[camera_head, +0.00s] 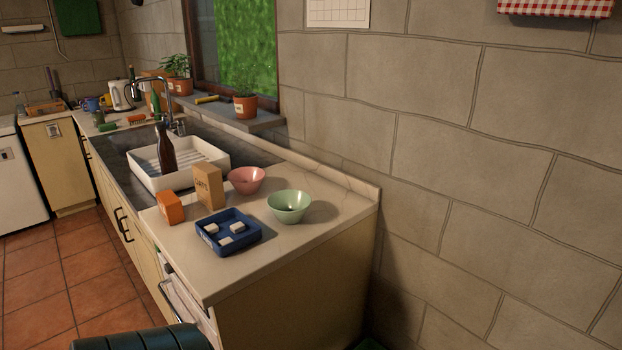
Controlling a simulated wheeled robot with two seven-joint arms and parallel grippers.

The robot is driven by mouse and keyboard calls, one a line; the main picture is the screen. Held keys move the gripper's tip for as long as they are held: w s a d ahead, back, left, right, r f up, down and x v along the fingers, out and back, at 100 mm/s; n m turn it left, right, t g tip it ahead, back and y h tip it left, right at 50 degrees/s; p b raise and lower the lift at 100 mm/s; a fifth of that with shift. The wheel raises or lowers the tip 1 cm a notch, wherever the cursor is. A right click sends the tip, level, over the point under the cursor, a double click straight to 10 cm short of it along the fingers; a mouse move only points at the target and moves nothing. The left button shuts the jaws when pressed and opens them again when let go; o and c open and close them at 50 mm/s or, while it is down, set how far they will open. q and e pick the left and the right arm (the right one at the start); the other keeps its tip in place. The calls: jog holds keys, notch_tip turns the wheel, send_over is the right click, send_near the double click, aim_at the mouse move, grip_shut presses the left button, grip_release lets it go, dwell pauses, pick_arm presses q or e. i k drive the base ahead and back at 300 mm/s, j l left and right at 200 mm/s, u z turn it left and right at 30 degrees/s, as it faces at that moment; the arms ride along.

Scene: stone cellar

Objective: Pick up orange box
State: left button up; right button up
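A small orange box (170,208) stands on the countertop near its front edge, in the head view. A taller light-brown carton (208,184) stands just behind it to the right. A dark blue tray (254,246) holding several small white blocks sits in front of the carton, to the right of the orange box. The orange box is in plain sight. Neither of my grippers shows in this view.
A pink bowl (246,180) and a green bowl (289,206) stand to the right. A white rack (217,156) with a brown bottle (165,148) is behind the box. The counter's near corner (215,285) is bare. The tiled floor (60,275) at left is clear.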

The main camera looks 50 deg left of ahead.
aim_at(170, 207)
jog(key=u, duration=2.45)
